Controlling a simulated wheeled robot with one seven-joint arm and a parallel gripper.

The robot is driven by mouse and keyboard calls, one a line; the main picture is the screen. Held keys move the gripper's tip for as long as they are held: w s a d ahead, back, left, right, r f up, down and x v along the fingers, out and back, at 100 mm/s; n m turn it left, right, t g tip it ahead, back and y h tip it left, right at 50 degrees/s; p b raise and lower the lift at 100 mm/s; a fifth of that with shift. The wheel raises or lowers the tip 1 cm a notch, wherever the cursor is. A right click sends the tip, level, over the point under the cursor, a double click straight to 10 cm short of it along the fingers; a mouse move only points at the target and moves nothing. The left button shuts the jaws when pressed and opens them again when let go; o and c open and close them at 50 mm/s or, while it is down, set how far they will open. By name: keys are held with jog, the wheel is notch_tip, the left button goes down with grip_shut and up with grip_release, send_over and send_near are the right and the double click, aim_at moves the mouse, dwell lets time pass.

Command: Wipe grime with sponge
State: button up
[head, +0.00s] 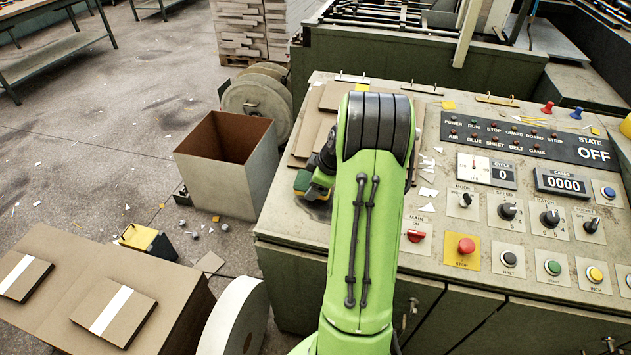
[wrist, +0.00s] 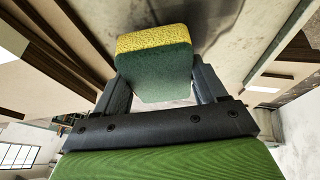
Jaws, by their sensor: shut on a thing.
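My gripper is shut on a sponge with a yellow side and a green scouring side, seen large in the wrist view (wrist: 153,72). In the head view the sponge (head: 303,183) shows at the left edge of the console top, partly hidden by my wrist. My gripper (head: 312,178) is mostly hidden behind my green arm there. A dark grime smudge (head: 318,212) shows on the console top just below the sponge. I cannot tell whether the sponge touches the surface.
Greyboard sheets (head: 312,118) lie on the console top behind the gripper. The control panel with a red stop button (head: 466,246) and knobs is right of my arm. An open bin (head: 230,182) and cardboard box (head: 120,262) stand left on the floor.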

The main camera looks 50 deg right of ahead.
jog(key=shift+d+f+b, duration=0.2)
jog(key=shift+f+b, duration=0.5)
jog(key=shift+f, duration=0.2)
